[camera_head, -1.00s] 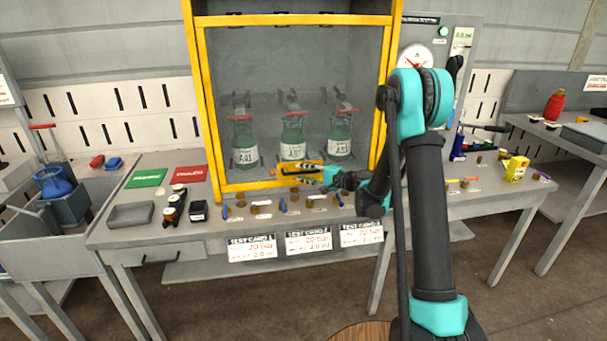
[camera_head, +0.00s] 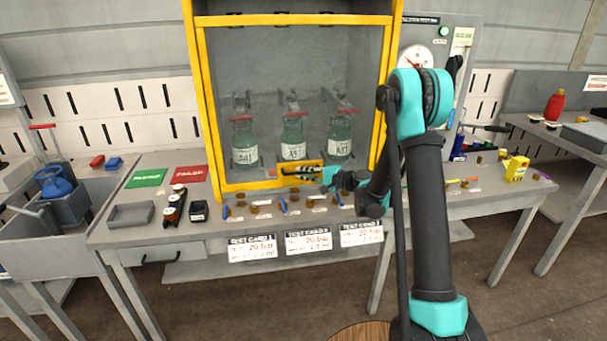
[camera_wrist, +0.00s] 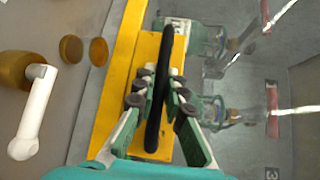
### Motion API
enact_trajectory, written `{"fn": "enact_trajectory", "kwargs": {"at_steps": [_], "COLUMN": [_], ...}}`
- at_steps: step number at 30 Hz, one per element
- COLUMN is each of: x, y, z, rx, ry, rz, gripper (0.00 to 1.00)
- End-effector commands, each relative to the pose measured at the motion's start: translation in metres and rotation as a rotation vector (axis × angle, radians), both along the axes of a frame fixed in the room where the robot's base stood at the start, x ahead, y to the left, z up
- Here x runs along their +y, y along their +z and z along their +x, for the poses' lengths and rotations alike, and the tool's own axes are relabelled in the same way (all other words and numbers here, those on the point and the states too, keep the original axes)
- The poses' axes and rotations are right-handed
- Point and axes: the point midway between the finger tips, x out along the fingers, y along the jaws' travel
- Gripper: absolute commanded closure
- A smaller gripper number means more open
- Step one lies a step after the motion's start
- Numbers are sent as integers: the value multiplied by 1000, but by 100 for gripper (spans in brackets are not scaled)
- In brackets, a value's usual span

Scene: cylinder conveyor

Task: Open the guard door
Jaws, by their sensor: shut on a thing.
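The guard door is a yellow frame (camera_head: 211,110) around a clear panel, on the front of a yellow cabinet. It looks closed. Three green bottles stand behind it: a left one (camera_head: 244,142), a middle one (camera_head: 293,138) and a right one (camera_head: 340,136). My gripper (camera_head: 318,171) is at the door's bottom edge. In the wrist view my gripper (camera_wrist: 156,92) has its fingers on both sides of a black bar handle (camera_wrist: 154,128), mounted on a yellow plate (camera_wrist: 141,62). The fingers are shut on the handle.
Brass caps and small tools lie on the bench below the door, with a white-handled tool (camera_wrist: 34,112) near the gripper. A grey tray (camera_head: 131,214) and green and red cards are at the left. A gauge panel (camera_head: 440,45) stands right of the cabinet.

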Motion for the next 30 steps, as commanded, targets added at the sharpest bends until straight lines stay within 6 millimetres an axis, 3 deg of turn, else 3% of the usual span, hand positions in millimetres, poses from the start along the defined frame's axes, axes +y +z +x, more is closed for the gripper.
{"fn": "enact_trajectory", "kwargs": {"at_steps": [5,11,20,30], "x": [0,-1,-1,-1], "y": [12,51,145,267], "z": [0,-1,-1,-1], "rx": [0,-1,0,-1], "ry": [0,-1,-1,-1], "rz": [0,1,1,1], "gripper": [100,100,100,100]}}
